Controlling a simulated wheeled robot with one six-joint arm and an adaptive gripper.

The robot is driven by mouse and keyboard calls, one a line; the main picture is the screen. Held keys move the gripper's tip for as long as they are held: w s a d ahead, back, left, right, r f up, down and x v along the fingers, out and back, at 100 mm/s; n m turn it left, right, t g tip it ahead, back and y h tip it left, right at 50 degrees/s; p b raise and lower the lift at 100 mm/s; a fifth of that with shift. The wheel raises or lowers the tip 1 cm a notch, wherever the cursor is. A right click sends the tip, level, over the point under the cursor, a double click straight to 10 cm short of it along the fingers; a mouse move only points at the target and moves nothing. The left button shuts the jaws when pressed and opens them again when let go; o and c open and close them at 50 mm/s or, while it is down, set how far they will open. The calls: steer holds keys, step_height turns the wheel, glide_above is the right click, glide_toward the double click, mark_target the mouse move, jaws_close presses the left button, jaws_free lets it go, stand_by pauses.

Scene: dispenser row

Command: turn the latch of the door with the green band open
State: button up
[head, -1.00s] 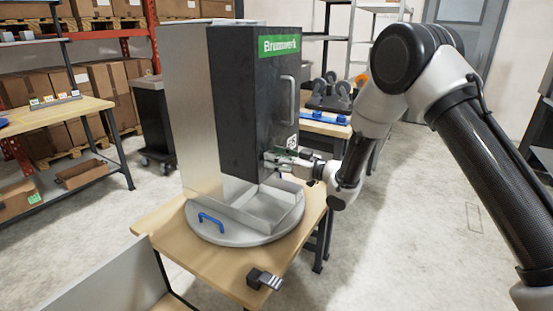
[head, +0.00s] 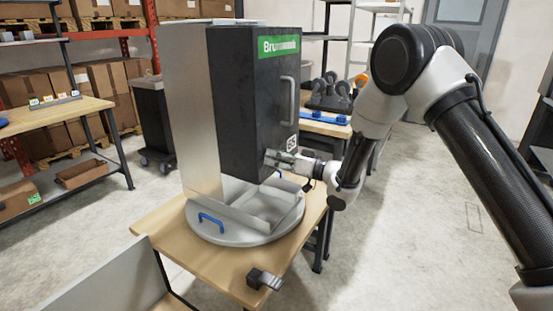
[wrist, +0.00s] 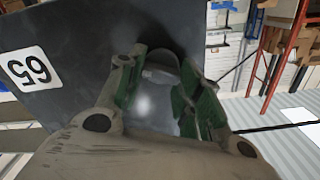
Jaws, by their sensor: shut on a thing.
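The dark door with the green band (head: 279,46) is the front of a tall cabinet on a round grey turntable (head: 235,238). It has a vertical bar handle (head: 287,100) and looks closed. My gripper (head: 272,159) is at the door's lower part, just below a white label. In the wrist view, the green-padded fingers of my gripper (wrist: 160,65) stand either side of a smooth grey latch (wrist: 155,105) and are shut on it. In the head view the gripper hides the latch. The label reading 65 (wrist: 29,68) is beside it.
A wooden table (head: 170,232) carries the turntable, which has a blue handle (head: 210,219) and a low metal tray. A small dark clamp (head: 264,279) sits at the table's front edge. A bench with dark equipment stands behind at right. The floor at right is open.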

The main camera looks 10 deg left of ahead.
steer(key=m, duration=1.2)
steer(key=shift+w+m, duration=0.2)
steer(key=shift+m, duration=0.2)
steer(key=shift+f, duration=0.1)
stand_by(0.3)
steer(key=o, duration=1)
steer(key=v, duration=1.2)
